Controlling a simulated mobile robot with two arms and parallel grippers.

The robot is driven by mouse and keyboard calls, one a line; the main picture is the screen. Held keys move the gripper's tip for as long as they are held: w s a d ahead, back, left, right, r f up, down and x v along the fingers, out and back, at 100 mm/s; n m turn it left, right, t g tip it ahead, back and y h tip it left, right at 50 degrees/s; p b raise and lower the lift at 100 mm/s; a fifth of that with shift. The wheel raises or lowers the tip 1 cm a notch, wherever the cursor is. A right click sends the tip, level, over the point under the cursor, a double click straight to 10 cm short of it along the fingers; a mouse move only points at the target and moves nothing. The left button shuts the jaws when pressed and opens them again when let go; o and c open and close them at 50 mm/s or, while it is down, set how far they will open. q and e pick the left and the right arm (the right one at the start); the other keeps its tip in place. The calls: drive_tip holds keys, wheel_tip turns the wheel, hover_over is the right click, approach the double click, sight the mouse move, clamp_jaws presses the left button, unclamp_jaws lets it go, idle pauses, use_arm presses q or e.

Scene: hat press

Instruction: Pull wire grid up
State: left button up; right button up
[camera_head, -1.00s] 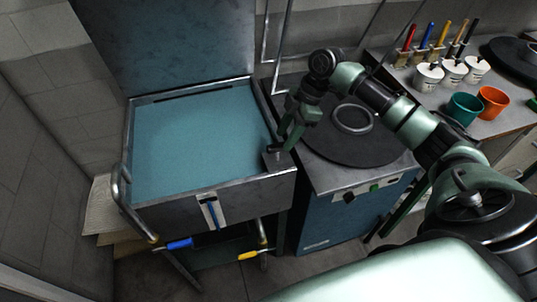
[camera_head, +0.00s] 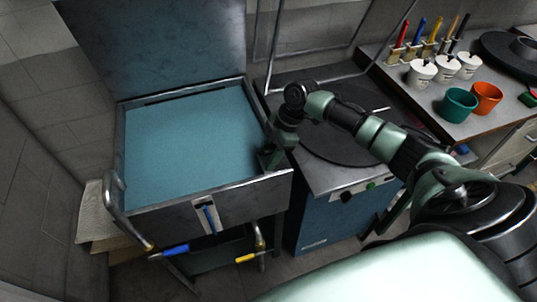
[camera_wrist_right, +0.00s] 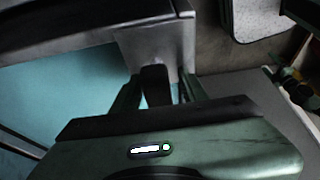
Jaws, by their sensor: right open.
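The metal-rimmed vat (camera_head: 222,199) has a flat teal surface (camera_head: 190,135) inside and a raised panel (camera_head: 155,45) behind it. I cannot clearly make out a wire grid; the surface shows no distinct mesh. My right gripper (camera_head: 271,156) is at the vat's front right corner and points down. In the right wrist view, its two fingers (camera_wrist_right: 159,92) are apart, one on each side of a dark narrow upright piece (camera_wrist_right: 156,80) beside a metal corner plate (camera_wrist_right: 140,48). Whether they touch it cannot be told. My left gripper is not in view.
A blue cabinet (camera_head: 325,220) with a round dark top (camera_head: 340,145) stands close on the right, under my right arm. A bench at the back right holds white cups (camera_head: 421,72), a teal pot (camera_head: 458,105) and an orange pot (camera_head: 486,97). Thin metal bars rise behind the cabinet.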

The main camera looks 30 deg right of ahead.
clamp_jaws()
idle(1.4)
